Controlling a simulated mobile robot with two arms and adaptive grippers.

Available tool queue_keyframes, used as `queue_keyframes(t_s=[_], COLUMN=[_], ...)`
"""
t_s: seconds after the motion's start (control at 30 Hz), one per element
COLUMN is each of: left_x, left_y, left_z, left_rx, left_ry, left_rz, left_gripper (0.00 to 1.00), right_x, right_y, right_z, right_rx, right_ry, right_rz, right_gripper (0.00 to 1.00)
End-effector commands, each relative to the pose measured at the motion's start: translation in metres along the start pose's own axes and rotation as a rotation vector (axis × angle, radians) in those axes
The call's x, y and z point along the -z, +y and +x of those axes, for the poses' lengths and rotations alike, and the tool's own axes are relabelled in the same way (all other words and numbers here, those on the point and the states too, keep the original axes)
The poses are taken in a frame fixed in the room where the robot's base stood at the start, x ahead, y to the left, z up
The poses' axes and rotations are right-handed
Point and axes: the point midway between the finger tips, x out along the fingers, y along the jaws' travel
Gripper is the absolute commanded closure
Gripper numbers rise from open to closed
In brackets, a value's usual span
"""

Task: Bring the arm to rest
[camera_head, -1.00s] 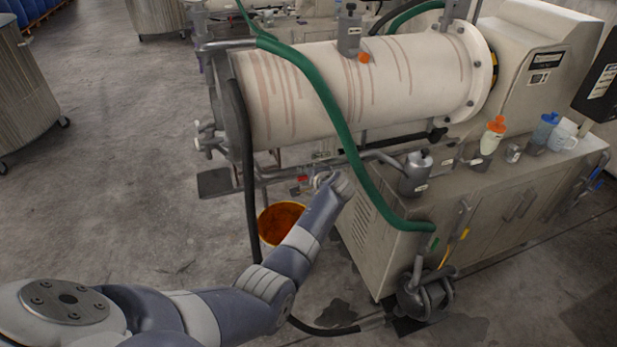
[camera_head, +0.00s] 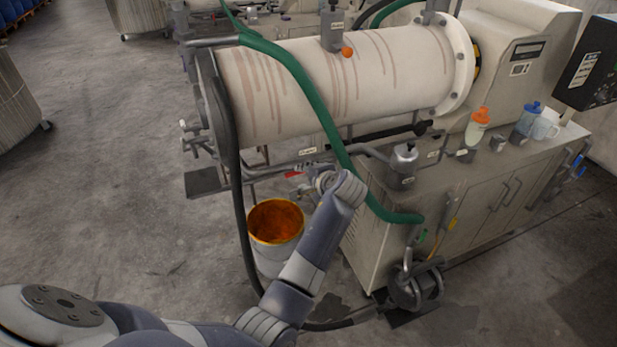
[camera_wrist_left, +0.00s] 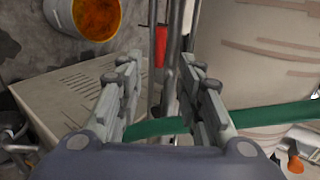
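My left arm comes in from the bottom left of the head view. Its gripper (camera_head: 322,180) is beside the pipework under the mill's stained white cylinder (camera_head: 335,82), partly hidden by its own wrist. In the left wrist view the two fingers (camera_wrist_left: 160,75) are clearly apart, with no object gripped between them. The green hose (camera_wrist_left: 155,129) passes behind the fingers there; I cannot tell whether it touches them. A red handle (camera_head: 292,174) shows just left of the gripper. My right gripper is in neither view.
A bucket of orange-brown paint (camera_head: 275,221) stands on the floor left of my forearm. The grey cabinet (camera_head: 365,240) is to the right, with bottles and a mug on top. A black hose (camera_head: 236,180) hangs at the left. Open floor lies further left.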

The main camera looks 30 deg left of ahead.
Motion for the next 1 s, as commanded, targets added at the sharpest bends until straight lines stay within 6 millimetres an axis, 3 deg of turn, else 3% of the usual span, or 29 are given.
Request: queue_keyframes(t_s=[0.2, 0.67, 0.77, 0.83, 0.97, 1.0], left_x=[-0.001, -0.001, 0.001, 0.003, 0.0, -0.003], left_y=[0.0, 0.003, 0.025, 0.057, 0.146, 0.177], left_z=[-0.009, -0.007, 0.002, 0.013, 0.038, 0.045], left_rx=[-0.001, -0.003, -0.025, -0.058, -0.157, -0.194], left_ry=[-0.002, 0.0, 0.016, 0.04, 0.1, 0.118], left_rz=[0.0, 0.002, 0.013, 0.025, 0.038, 0.036], left_gripper=[0.66, 0.66, 0.66, 0.66, 0.66, 0.66], right_x=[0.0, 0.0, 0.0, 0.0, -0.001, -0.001], right_y=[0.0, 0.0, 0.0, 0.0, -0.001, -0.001], right_z=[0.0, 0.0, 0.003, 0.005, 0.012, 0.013], right_rx=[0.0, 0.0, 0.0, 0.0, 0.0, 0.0], right_ry=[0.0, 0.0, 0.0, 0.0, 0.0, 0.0], right_rz=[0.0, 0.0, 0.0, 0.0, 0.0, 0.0], right_gripper=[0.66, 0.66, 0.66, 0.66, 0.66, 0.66])
